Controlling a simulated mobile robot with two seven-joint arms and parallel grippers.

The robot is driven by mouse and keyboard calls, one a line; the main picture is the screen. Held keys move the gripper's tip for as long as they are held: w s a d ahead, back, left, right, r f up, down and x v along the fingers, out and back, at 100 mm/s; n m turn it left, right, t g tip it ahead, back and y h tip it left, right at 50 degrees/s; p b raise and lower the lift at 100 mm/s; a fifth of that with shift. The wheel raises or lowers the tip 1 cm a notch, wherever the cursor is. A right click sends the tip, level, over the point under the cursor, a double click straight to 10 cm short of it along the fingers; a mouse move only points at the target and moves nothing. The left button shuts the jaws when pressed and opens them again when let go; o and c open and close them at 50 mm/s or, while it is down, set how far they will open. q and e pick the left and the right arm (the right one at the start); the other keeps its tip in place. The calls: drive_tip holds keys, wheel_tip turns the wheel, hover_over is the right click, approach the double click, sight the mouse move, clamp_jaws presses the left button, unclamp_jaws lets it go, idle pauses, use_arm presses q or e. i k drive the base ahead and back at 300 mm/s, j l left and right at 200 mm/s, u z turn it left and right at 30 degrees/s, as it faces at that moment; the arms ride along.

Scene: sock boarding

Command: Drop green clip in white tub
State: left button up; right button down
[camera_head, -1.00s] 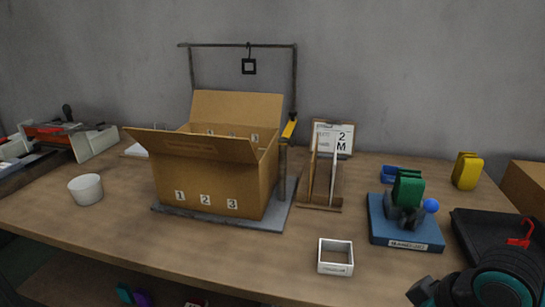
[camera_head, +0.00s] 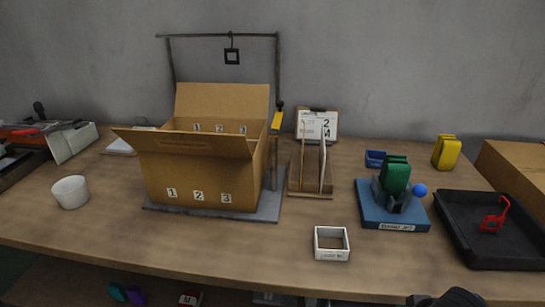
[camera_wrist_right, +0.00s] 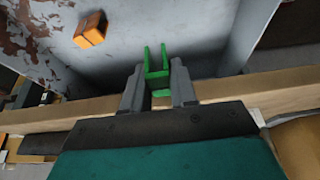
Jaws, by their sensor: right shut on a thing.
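The green clip (camera_wrist_right: 158,74) is between the fingers of my right gripper (camera_wrist_right: 158,84) in the right wrist view, its two prongs pointing away from the gripper. My right gripper is shut on it, beside a table edge with floor below. In the head view only a dark bit of my right arm shows at the bottom right edge; gripper and clip are hidden there. A round white tub (camera_head: 70,192) stands on the table's left side, left of the cardboard box. My left gripper is in neither view.
An open cardboard box (camera_head: 201,179) with numbered labels stands left of centre under a metal frame. A square white holder (camera_head: 331,253) lies near the front edge. A black tray (camera_head: 497,259) with a red clip (camera_head: 494,217) and a blue stand (camera_head: 394,216) are at right.

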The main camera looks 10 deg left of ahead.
sight(74, 200)
drive_tip(key=j+u, duration=0.15)
drive_tip(key=j, duration=0.6)
drive_tip(key=j+u, duration=0.15)
drive_tip(key=j, duration=0.65)
drive_tip(key=i+j+u, duration=0.1)
drive_tip(key=j, duration=0.65)
